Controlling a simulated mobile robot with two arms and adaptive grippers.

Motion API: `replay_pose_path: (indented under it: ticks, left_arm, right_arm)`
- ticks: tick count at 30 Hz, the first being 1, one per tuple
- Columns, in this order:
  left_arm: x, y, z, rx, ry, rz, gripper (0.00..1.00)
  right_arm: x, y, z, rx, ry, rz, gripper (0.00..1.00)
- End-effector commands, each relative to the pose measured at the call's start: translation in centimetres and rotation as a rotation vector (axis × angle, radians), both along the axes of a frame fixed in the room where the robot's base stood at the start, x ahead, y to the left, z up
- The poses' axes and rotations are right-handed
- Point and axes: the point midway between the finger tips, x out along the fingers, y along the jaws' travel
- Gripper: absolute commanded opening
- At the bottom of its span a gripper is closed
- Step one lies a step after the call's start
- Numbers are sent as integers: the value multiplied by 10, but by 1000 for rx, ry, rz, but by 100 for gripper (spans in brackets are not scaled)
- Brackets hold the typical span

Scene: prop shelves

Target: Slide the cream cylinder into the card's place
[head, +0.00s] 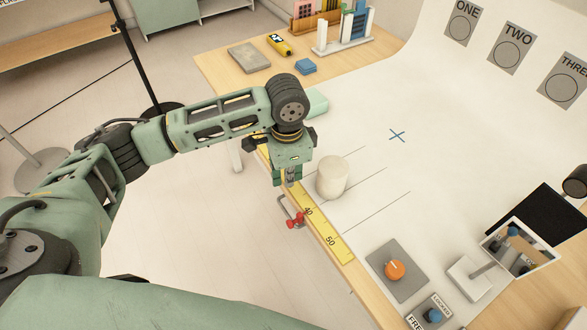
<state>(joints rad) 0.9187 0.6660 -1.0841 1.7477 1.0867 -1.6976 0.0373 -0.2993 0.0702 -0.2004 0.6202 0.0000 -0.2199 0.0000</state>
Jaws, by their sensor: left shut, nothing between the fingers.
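The cream cylinder (331,179) stands upright on the white sheet, near its front edge, among thin drawn lines. My left gripper (291,182) points down just left of the cylinder, above the yellow ruler strip. Its fingers are together and empty; I cannot tell whether they touch the cylinder. A small picture card or mirror (520,249) leans on a grey stand at the lower right and shows coloured objects. Signs marked ONE (462,24), TWO (512,47) and THREE (565,81), each with a circle, are on the backdrop. My right gripper is out of view.
The yellow ruler (326,232) runs along the table edge, with a red-handled clamp (294,219) there. An orange knob (395,269) on a grey plate is at the lower right. A blue cross (397,135) marks the clear sheet. Blocks and a rack (345,34) stand behind.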

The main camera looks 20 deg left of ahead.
Motion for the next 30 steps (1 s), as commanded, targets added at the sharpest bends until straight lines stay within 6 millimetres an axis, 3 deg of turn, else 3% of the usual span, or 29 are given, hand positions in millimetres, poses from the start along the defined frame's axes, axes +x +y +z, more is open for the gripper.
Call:
replay_pose_path:
  ticks: [8,15,30]
  left_arm:
    - [-1,-1,-59,0,1,0,0]
    - [21,-27,-57,-2,-4,-3,0]
    - [26,-33,-58,-1,-3,-2,0]
  right_arm:
    - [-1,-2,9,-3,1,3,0]
    - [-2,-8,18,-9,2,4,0]
    - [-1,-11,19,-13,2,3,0]
